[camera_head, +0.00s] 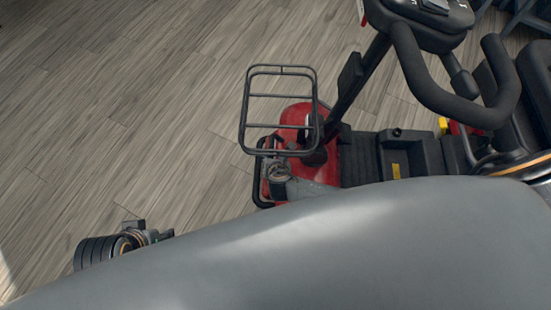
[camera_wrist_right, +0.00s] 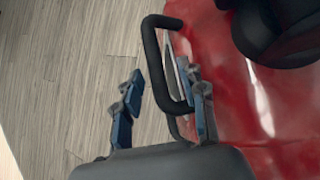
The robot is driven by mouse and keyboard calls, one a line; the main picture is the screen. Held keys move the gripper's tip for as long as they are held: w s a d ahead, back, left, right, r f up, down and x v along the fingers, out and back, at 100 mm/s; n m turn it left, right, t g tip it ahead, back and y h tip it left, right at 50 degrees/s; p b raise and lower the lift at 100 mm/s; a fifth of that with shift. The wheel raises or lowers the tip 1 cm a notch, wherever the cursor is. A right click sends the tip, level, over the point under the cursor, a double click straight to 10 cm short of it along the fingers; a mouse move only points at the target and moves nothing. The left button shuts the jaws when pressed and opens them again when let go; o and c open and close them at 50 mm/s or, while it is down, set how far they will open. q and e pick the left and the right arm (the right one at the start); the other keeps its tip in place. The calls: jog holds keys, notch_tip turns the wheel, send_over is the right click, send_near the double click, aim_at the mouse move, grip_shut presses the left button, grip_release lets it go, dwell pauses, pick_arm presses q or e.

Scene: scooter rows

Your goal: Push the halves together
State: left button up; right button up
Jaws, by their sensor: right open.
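In the head view, a red and black scooter's front part (camera_head: 297,120) stands on the floor at the centre. Its rear part with a black seat (camera_head: 532,85) is at the right edge; my arm hides much of the lower side, and I cannot see a gap between halves. A black bumper bar (camera_head: 259,168) loops out at the front end; it also shows in the right wrist view (camera_wrist_right: 156,62). My right gripper (camera_wrist_right: 163,76) is open, its blue fingers on either side of the bar. My left gripper (camera_head: 150,236) is at lower left, away from the scooter, its fingers unclear.
A black wire rack (camera_head: 281,96) rises above the scooter's front. The steering column and looped handlebar (camera_head: 437,95) lean over the black footwell (camera_head: 366,158). My grey arm crosses the bottom of the head view. The wood floor (camera_head: 120,100) is clear at left.

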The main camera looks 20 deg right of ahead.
jog(key=shift+v, duration=3.35)
jog(key=shift+s+d, duration=0.1)
